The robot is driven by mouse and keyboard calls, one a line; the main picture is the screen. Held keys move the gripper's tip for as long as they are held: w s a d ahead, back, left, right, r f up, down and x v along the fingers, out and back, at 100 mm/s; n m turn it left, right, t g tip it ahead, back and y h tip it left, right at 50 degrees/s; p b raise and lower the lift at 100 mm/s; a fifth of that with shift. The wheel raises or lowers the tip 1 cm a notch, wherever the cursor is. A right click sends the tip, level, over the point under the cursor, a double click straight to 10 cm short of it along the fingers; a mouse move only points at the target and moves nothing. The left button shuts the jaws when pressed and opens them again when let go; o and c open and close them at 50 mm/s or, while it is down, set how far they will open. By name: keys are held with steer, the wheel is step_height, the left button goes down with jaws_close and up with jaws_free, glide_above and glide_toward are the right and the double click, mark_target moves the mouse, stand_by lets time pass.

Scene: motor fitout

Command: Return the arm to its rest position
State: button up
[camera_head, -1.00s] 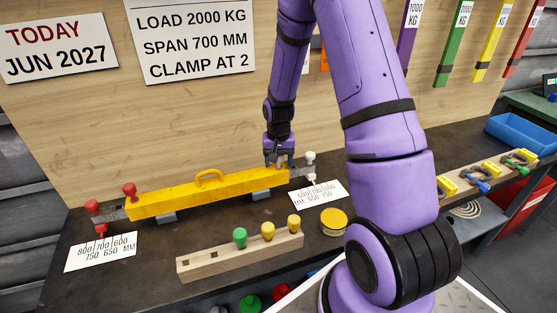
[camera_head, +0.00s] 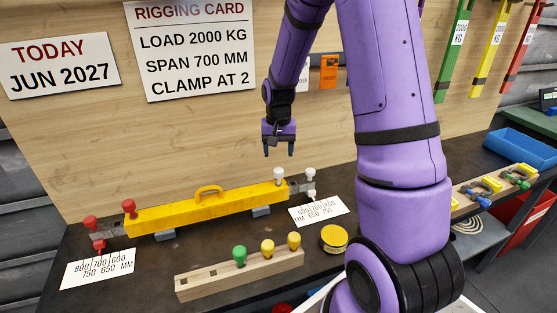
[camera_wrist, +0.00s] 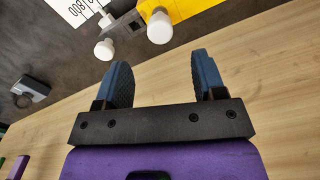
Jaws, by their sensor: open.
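My purple arm (camera_head: 395,90) rises on the right of the head view and bends down to my gripper (camera_head: 279,150). The gripper hangs fingers down above the right end of the yellow beam (camera_head: 210,210), apart from it. In the wrist view the two blue fingers of my gripper (camera_wrist: 160,80) stand well apart with nothing between them. Beyond the fingertips are a white knob (camera_wrist: 160,27) on the yellow beam and a second white knob (camera_wrist: 104,49).
Red knobs (camera_head: 129,206) stand at the beam's left end. A wooden block (camera_head: 240,274) with green and yellow knobs lies in front, with a yellow round tin (camera_head: 334,238) beside it. The signboard wall (camera_head: 190,130) stands behind. A blue tray (camera_head: 522,147) is at right.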

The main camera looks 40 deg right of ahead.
steer(key=shift+r, duration=0.25)
stand_by(0.4)
steer(key=shift+a+r, duration=0.1)
steer(key=shift+r, duration=0.2)
steer(key=s+a+r+n+t, duration=0.15)
steer(key=s+a+r, duration=0.3)
steer(key=r, duration=0.45)
steer(key=s+a+r+n+t, duration=0.1)
steer(key=s+a+r+n, duration=0.15)
steer(key=s+r, duration=0.45)
steer(key=s+a+r+n+t, duration=0.1)
steer(key=s+a+r, duration=0.2)
steer(key=s, duration=0.4)
steer(key=s+a+r+n+t, duration=0.1)
steer(key=s+r, duration=0.3)
steer(key=s, duration=0.4)
steer(key=shift+a+r+n+t, duration=0.25)
steer(key=shift+a+n+t, duration=0.15)
steer(key=shift+a, duration=0.5)
